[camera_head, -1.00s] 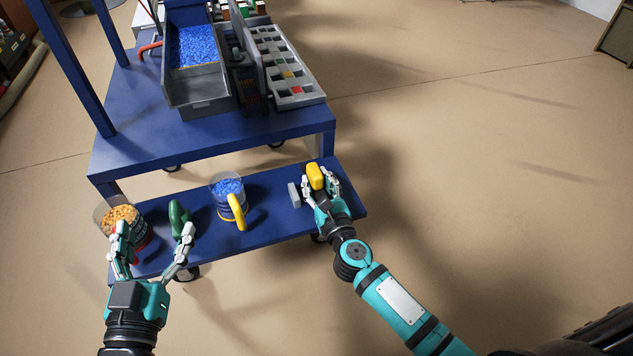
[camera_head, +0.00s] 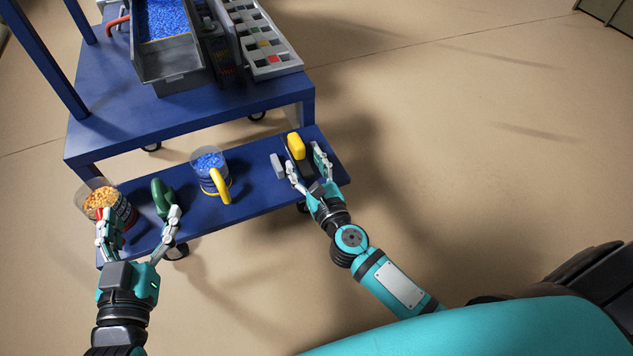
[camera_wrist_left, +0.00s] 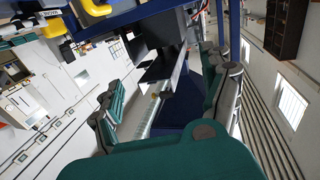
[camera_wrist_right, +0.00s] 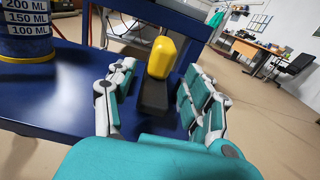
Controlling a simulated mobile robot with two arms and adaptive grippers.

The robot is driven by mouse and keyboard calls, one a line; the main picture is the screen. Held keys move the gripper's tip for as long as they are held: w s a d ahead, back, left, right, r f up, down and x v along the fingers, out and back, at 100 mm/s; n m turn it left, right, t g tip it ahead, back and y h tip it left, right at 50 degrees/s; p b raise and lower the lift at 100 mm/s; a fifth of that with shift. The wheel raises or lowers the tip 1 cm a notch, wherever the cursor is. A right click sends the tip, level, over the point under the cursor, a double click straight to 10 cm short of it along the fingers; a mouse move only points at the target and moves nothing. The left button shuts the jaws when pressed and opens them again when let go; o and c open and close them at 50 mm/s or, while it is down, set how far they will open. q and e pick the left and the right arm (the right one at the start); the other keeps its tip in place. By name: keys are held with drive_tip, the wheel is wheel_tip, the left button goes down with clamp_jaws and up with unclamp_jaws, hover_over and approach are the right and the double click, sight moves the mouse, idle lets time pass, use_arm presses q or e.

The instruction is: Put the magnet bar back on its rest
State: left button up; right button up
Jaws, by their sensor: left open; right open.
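The magnet bar, a dark bar with a yellow grip (camera_head: 297,146), is at the right end of the low blue shelf. In the right wrist view its yellow grip (camera_wrist_right: 161,58) points away from me and its dark part lies between my fingers. My right gripper (camera_head: 307,172) is open, with a finger on each side of the bar and visible gaps. A small grey block (camera_head: 277,165) stands just left of the bar; I cannot tell whether it belongs to the rest. My left gripper (camera_head: 140,226) is open and empty in front of the shelf's left end.
On the blue shelf (camera_head: 248,182) stand a jug of blue pellets with a yellow handle (camera_head: 209,165), a green handled thing (camera_head: 161,196) and a jug of orange pellets (camera_head: 100,198). The upper deck (camera_head: 110,130) carries a hopper and a grey compartment tray (camera_head: 262,40). Floor to the right is clear.

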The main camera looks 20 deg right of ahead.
drive_tip(key=s, duration=0.7)
use_arm(q)
wheel_tip(320, 180, up, 2)
drive_tip(key=shift+d+r+t+h+b, duration=0.15)
drive_tip(key=shift+r+t+h+b, duration=0.15)
drive_tip(key=shift+t, duration=0.4)
use_arm(e)
drive_tip(key=s+a+r+m+y, duration=0.1)
drive_tip(key=r+m, duration=0.6)
drive_tip(key=m, duration=1)
drive_tip(key=s+a+r+m+y, duration=0.2)
drive_tip(key=r+m, duration=0.6)
drive_tip(key=m, duration=0.8)
drive_tip(key=shift+s+m+t+y, duration=0.4)
drive_tip(key=shift+s+y, duration=0.1)
drive_tip(key=shift+s, duration=0.15)
use_arm(q)
drive_tip(key=shift+w+f, duration=0.1)
drive_tip(key=shift+f, duration=0.05)
use_arm(e)
drive_tip(key=shift+a, duration=0.15)
